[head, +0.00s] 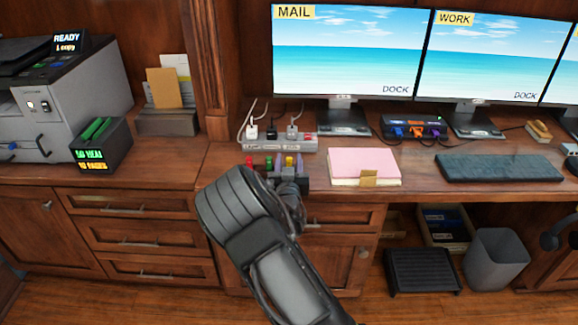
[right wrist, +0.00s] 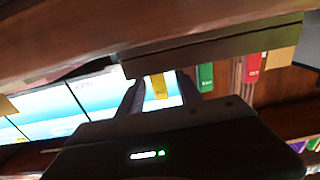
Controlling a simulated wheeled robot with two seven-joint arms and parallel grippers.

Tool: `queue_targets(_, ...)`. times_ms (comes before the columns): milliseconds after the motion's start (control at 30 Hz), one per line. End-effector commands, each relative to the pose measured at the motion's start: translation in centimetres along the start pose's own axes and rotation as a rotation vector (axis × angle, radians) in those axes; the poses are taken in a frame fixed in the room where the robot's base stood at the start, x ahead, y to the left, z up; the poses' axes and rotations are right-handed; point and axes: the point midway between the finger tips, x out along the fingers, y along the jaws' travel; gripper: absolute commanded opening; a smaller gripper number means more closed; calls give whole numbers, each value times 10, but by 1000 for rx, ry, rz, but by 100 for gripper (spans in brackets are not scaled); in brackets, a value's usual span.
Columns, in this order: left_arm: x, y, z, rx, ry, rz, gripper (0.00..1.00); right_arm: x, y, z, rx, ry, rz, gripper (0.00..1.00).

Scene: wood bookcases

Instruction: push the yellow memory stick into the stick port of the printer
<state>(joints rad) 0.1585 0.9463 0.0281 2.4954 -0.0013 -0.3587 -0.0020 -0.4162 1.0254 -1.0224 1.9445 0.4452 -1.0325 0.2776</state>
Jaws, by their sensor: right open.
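The yellow memory stick (head: 289,161) stands in a row of coloured sticks at the front of the desk. In the right wrist view the yellow stick (right wrist: 158,87) shows between the two fingers of my right gripper (right wrist: 160,92). That gripper is open, with a gap seen on each side of the stick. In the head view my right gripper (head: 290,186) is just in front of the row, and its fingertips are mostly hidden by my arm. The grey printer (head: 80,90) stands at the far left, with a small lit panel on its front. I cannot tell its stick port for sure. My left gripper is out of view.
A red stick (head: 249,161) and a green stick (right wrist: 205,78) stand near the yellow one. A power strip (head: 280,143) lies behind, and a pink pad (head: 362,163) lies to the right. A black box (head: 101,148) stands before the printer. Desk between is clear.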

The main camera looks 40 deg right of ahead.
Motion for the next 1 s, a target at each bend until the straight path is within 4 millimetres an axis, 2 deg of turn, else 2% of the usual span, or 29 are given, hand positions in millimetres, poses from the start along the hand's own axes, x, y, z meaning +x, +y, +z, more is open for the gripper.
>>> queue_targets(100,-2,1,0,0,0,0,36,17,0,0,0,1,0,42)
queue_targets(200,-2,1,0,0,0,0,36,24,0,0,-1,0,0,42)
queue_targets(800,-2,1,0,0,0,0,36,24,0,0,1,-1,0,42)
queue_targets(1000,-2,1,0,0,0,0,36,24,0,0,1,-1,0,25)
